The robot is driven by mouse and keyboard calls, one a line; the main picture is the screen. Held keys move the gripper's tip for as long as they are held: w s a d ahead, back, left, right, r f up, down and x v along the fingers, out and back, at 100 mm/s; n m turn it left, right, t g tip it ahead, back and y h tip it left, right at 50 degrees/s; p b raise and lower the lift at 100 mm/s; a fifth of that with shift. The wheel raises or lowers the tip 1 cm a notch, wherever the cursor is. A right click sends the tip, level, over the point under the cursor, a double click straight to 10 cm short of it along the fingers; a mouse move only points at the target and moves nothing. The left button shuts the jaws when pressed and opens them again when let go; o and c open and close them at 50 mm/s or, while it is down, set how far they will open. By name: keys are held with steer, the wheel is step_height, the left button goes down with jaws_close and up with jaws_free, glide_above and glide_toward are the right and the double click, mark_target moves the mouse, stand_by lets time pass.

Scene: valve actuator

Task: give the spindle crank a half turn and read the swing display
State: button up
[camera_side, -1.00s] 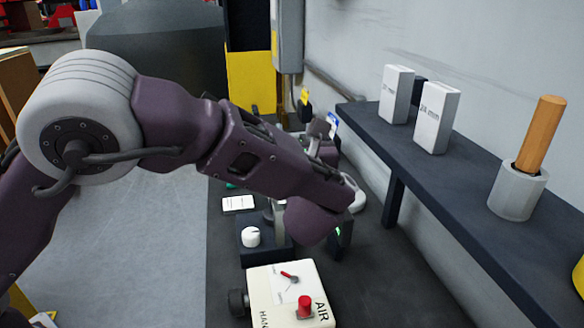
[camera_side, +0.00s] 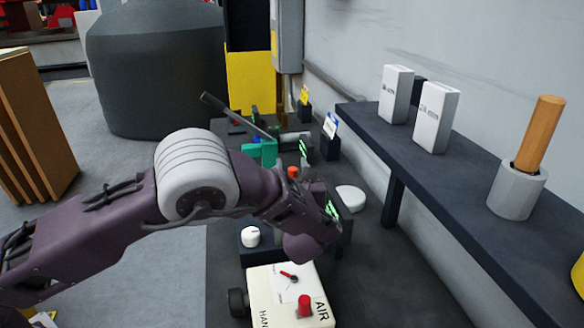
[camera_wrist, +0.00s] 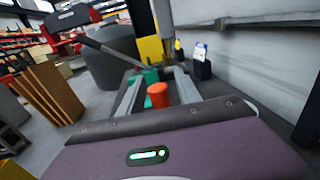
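An orange-red upright knob (camera_side: 293,172), possibly the crank's handle, stands past my wrist on the bench in the side view. In the wrist view the knob (camera_wrist: 157,95) shows between the two grey fingers of my gripper (camera_wrist: 157,88), which are spread; contact is not visible. A teal block (camera_side: 262,152) with a long dark bar (camera_side: 235,115) slanting over it stands beyond the knob. A small display with green characters (camera_side: 304,150) faces right of the block.
A cream box (camera_side: 280,290) marked AIR, with a red knob and a pointer, stands at the front. A white dial (camera_side: 250,236) is behind it. A white round pad (camera_side: 350,196) lies right. A shelf (camera_side: 450,200) with white boxes runs along the wall.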

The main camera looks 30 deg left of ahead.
jaws_close()
steer(key=shift+w+a+n+g+y, duration=0.1)
steer(key=shift+n+g+y, duration=0.2)
steer(key=shift+y, duration=0.1)
steer(key=shift+w+a+n+g+y, duration=0.1)
steer(key=shift+a+n+g+y, duration=0.25)
steer(key=shift+n+g+y, duration=0.6)
steer(key=shift+w+a+n+g+y, duration=0.1)
steer(key=shift+a+n+g+y, duration=0.3)
steer(key=shift+n+g+y, duration=0.6)
steer(key=shift+w+a+n+g+y, duration=0.1)
steer(key=shift+a+n+g+y, duration=0.45)
steer(key=shift+g, duration=0.7)
steer(key=shift+d+n+g, duration=0.1)
steer(key=shift+n+g, duration=0.2)
steer(key=shift+o, duration=0.7)
jaws_free()
steer(key=shift+d, duration=0.1)
